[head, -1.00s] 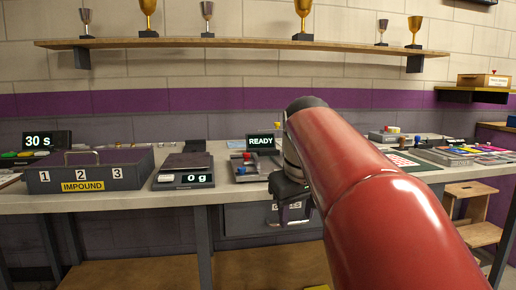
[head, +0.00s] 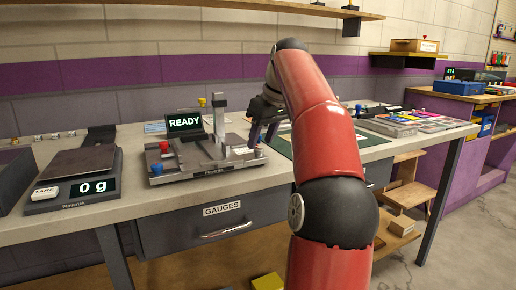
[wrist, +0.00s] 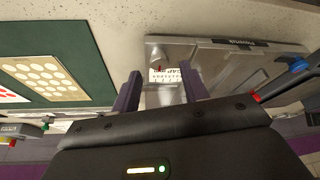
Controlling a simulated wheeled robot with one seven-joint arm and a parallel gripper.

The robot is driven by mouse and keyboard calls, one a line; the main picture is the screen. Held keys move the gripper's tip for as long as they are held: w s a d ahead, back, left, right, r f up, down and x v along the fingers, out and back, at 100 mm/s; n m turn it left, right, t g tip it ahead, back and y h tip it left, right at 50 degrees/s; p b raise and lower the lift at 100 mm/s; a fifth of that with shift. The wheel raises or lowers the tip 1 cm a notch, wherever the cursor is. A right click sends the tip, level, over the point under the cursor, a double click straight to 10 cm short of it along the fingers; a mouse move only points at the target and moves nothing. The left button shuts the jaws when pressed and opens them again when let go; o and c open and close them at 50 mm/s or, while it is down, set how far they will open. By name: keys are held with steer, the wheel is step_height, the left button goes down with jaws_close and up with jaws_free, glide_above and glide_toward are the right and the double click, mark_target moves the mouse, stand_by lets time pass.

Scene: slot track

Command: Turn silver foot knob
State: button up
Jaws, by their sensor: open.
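The gauge fixture (head: 205,162) stands on the bench in the head view, grey, with a READY display (head: 185,122). The silver foot knob (head: 258,151) seems to be the small pale round piece at its right end. In the wrist view the silver knob (wrist: 158,58) shows a small red mark and sits beyond a white scale label (wrist: 165,75). My gripper (head: 262,138) is open above that right end. In the wrist view its two purple fingers (wrist: 160,82) lie either side of the label, with nothing between them touching. Contact with the knob cannot be seen.
A blue knob (head: 157,169) and a red knob (head: 164,147) are on the fixture's left end, and an upright post (head: 219,118) rises near my gripper. A scale (head: 80,175) stands to the left. A green mat (wrist: 60,65) lies beside the fixture.

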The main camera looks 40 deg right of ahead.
mark_target(259, 152)
steer(key=shift+x, duration=1.25)
jaws_close()
steer(key=shift+m, duration=0.3)
